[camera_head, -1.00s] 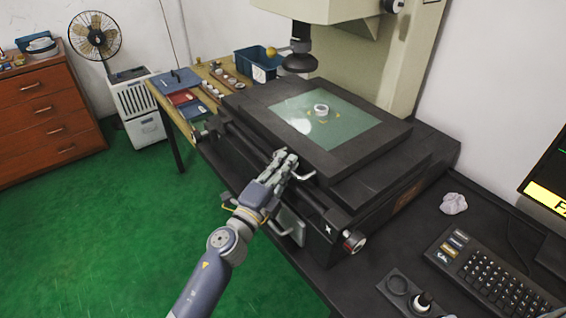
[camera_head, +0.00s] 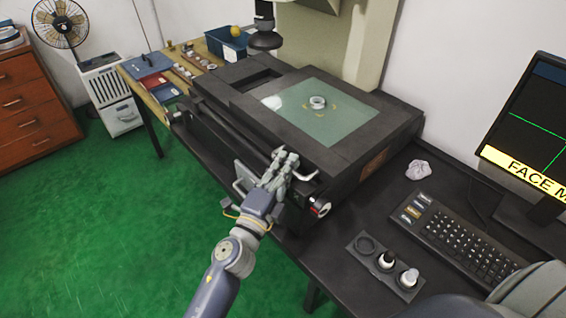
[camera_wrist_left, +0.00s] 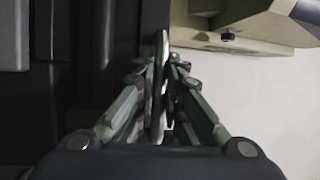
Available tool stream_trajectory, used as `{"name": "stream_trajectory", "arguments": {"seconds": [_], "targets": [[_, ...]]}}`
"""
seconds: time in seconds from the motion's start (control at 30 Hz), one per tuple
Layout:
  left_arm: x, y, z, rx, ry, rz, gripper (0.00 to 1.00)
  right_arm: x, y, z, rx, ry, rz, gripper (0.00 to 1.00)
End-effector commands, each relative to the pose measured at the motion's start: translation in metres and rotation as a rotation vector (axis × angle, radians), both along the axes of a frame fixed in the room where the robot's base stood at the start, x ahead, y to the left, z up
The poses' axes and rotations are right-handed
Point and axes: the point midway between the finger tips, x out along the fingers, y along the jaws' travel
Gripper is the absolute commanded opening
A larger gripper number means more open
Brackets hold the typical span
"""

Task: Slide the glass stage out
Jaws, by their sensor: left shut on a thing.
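The glass stage is a pale green pane (camera_head: 335,122) in a wide dark frame (camera_head: 262,112), on top of the black measuring machine. A small pale ring (camera_head: 318,102) stands on the glass. A light metal handle (camera_head: 308,177) sticks out from the stage's front edge. My left gripper (camera_head: 284,160) is at that edge, shut on the handle. In the left wrist view, the fingers close around a thin upright bar (camera_wrist_left: 160,80); most of the handle is hidden by them. My right gripper is not in view.
The machine's optics (camera_head: 265,38) hang above the stage's back. A dark strip of the machine bed (camera_head: 235,75) shows left of the stage. A keyboard (camera_head: 465,240), a crumpled cloth (camera_head: 418,169) and a small holder (camera_head: 385,262) stand at the right. Green floor in front is clear.

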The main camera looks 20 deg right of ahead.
Motion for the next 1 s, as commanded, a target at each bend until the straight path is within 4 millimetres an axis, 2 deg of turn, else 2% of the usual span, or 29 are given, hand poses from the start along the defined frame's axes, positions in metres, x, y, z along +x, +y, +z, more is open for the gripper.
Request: {"name": "stream_trajectory", "arguments": {"seconds": [0.13,0.17,0.2,0.63,0.77,1.0], "targets": [[-0.002,-0.001,-0.003,0.003,0.004,-0.004,0.0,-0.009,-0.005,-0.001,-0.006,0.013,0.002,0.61],[-0.002,-0.001,-0.003,0.002,0.005,-0.005,0.14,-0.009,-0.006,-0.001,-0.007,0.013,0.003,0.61],[-0.002,-0.001,-0.003,0.002,0.005,-0.005,0.19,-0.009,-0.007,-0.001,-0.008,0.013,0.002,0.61],[-0.005,0.004,-0.004,0.003,0.004,-0.002,0.19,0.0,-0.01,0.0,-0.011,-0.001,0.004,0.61],[-0.017,0.016,-0.007,0.005,0.004,-0.002,0.19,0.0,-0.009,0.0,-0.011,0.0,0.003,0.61],[-0.052,0.054,-0.016,0.003,0.005,-0.002,0.19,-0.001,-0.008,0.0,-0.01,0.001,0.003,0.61]]}}
